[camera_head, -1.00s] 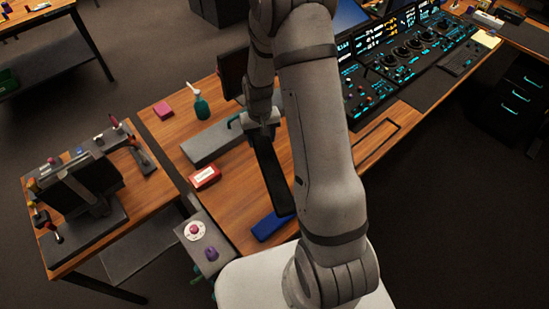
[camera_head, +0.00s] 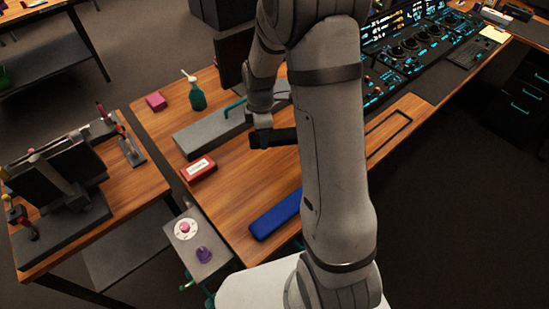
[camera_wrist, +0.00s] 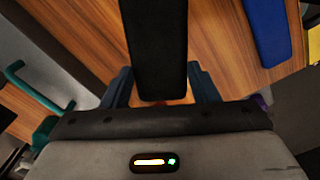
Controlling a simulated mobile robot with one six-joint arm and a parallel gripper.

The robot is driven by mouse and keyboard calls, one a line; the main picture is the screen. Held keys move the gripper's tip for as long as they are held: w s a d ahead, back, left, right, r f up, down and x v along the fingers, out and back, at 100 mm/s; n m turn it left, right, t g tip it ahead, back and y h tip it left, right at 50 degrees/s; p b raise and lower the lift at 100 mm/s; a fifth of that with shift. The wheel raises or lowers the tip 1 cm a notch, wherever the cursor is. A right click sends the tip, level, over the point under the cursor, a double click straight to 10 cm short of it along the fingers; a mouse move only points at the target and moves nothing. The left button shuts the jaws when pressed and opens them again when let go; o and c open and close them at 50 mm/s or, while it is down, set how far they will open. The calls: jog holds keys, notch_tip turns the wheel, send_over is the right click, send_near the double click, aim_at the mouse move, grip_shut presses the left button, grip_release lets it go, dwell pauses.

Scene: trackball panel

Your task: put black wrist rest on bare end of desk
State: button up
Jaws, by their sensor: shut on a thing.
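The black wrist rest (camera_head: 285,137) is a long dark bar held by one end in my gripper (camera_head: 261,136). It points right in the head view, and my arm hides its far end. In the wrist view the wrist rest (camera_wrist: 156,45) runs away from between the two fingers of my gripper (camera_wrist: 162,88), over the wood. The wooden desk (camera_head: 238,188) has a clear stretch below the wrist rest. I cannot tell whether the bar touches the desk.
A blue bar (camera_head: 275,215) lies near the desk's front edge. A black outline (camera_head: 388,133) lies right of my arm.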

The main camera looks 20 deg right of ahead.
jog(key=n+b, duration=0.1)
jog(key=n, duration=0.1)
jog(key=f+n+b, duration=0.1)
jog(key=n, duration=0.1)
jog(key=n+b, duration=0.1)
jog(key=shift+s+d+f+n, duration=0.1)
jog(key=shift+s+f+n, duration=0.05)
jog(key=shift+f+n, duration=0.25)
jog(key=shift+s+f, duration=0.1)
jog(key=shift+f, duration=4.9)
jog(key=o, duration=1.1)
jog(key=shift+c, duration=0.2)
notch_tip(320, 180, up, 12)
jog(key=shift+r, duration=0.1)
jog(key=s+r+m+t, duration=0.1)
jog(key=s+r+m, duration=0.5)
jog(key=s+m, duration=0.4)
jog(key=s+r+m+t, duration=0.1)
jog(key=s+r+m, duration=0.5)
jog(key=s+m, duration=0.5)
jog(key=shift+a+r+m+t, duration=0.2)
jog(key=shift+r+m+t, duration=0.15)
jog(key=shift+m, duration=0.25)
